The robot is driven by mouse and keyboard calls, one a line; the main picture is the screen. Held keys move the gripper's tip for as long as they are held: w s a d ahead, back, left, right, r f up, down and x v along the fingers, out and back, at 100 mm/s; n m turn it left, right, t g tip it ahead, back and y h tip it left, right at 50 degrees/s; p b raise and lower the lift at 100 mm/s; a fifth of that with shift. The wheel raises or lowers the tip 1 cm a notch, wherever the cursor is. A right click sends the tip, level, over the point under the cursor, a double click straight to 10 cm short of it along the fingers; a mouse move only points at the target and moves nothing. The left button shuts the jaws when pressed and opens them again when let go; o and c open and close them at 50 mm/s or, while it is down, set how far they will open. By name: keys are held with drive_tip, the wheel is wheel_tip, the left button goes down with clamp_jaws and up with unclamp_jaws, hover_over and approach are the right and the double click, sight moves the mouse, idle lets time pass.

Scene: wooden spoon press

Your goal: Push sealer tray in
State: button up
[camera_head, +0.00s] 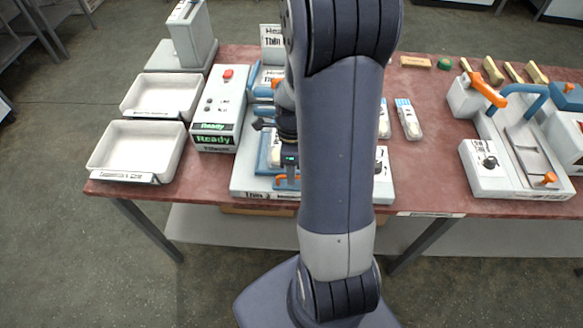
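A pale grey machine base (247,180) stands at the middle of the table, mostly behind my arm. On it are a blue frame part (263,152) and an orange piece (287,182) at its front edge. I cannot tell which part is the sealer tray. My gripper (287,160) is dark and small in view, over this machine and close to the orange piece. Whether it touches the piece, and whether its fingers are open or shut, cannot be seen. My arm hides the machine's middle. A second machine (483,178) at right has a metal plate with an orange knob (546,178).
Two white trays (98,167) sit at the table's left. A control box (218,108) with a red button and green "Ready" display stands beside them. Small packs (408,120) lie right of my arm. Wooden pieces (415,62) lie at the back. The red tabletop (425,172) is clear between the machines.

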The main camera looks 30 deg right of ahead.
clamp_jaws()
drive_tip(key=shift+w+d, duration=0.1)
idle(0.3)
drive_tip(key=w+d, duration=0.1)
drive_tip(key=w, duration=0.1)
drive_tip(key=w+d, duration=0.1)
drive_tip(key=w, duration=0.1)
drive_tip(key=w+d, duration=0.2)
drive_tip(key=shift+w, duration=0.1)
drive_tip(key=shift+r, duration=0.1)
drive_tip(key=shift+o, duration=0.3)
unclamp_jaws()
